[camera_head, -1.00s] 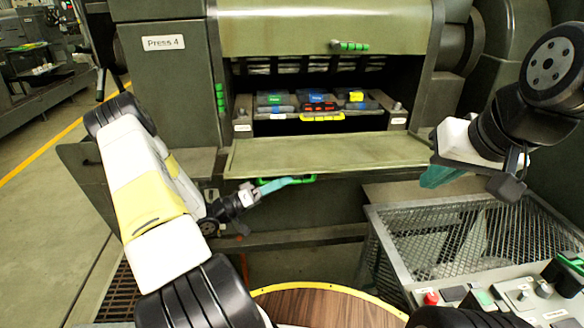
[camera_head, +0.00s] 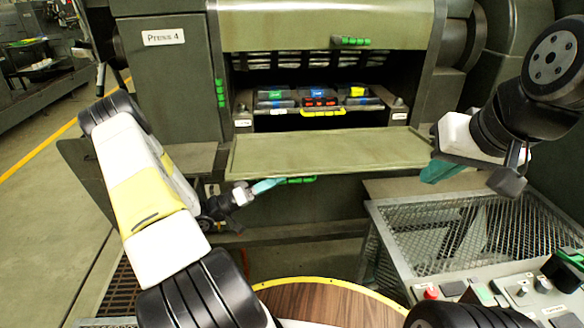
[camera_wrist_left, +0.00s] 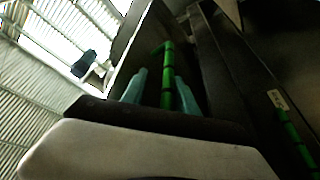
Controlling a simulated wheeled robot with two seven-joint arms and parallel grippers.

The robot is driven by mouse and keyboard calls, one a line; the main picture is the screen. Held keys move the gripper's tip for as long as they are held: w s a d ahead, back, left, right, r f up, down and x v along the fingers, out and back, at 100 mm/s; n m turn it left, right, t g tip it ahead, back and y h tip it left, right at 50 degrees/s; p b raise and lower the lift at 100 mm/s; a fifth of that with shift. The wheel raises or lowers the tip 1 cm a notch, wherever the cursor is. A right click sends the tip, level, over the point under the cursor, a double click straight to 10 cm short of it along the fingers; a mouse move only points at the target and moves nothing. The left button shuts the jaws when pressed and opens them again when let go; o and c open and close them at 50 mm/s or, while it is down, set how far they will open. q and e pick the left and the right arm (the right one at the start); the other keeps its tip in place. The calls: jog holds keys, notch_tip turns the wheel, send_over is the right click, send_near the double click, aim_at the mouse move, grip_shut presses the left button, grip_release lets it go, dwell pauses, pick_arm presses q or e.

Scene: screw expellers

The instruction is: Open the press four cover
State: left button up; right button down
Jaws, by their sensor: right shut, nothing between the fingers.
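Press 4 (camera_head: 163,37) stands ahead with its front opening uncovered. A flat olive panel (camera_head: 320,153) is folded down below the opening and juts out. A green handle (camera_head: 302,180) is at its front edge. My left gripper (camera_head: 270,186) is at the left end of this handle. In the left wrist view its teal fingers (camera_wrist_left: 160,92) stand on either side of a green bar (camera_wrist_left: 168,70), with a gap showing on the left side, so they look open. My right gripper (camera_head: 440,172) is shut and empty, right of the panel.
An upper olive panel (camera_head: 300,28) with a green handle (camera_head: 352,41) is above the opening. Several coloured items (camera_head: 315,95) lie inside. A mesh crate (camera_head: 395,235) and a control panel (camera_head: 500,296) are at lower right. A round wooden table (camera_head: 325,305) is in front.

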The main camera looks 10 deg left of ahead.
pick_arm(q)
jog(key=v, duration=0.6)
